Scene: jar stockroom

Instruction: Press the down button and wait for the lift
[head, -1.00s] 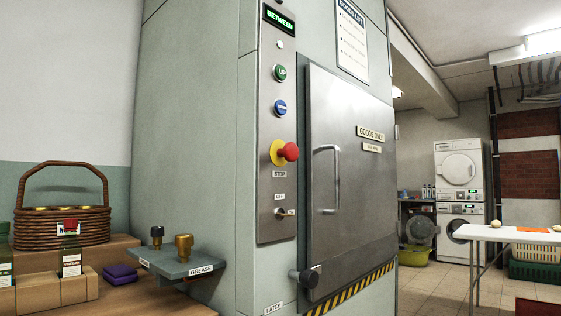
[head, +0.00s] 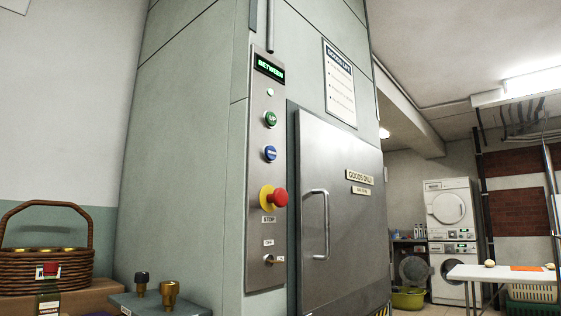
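The goods lift's steel control panel (head: 264,190) stands upright left of the lift door. The blue button (head: 270,153), its label too small to read surely, sits below the green UP button (head: 270,119). The display (head: 270,68) at the top reads BETWEEN in green, and a small pale green lamp (head: 270,92) shows under it. A red stop knob (head: 279,197) on a yellow base is lower, above a key switch (head: 269,259). The steel lift door (head: 343,210), marked GOODS ONLY, appears shut. My gripper is not in view.
A grey block with two brass-toned knobs (head: 169,293) and a wicker basket (head: 48,250) stand at the lower left. A white table (head: 505,273), stacked washing machines (head: 452,220) and a green tub (head: 407,299) are at the back right.

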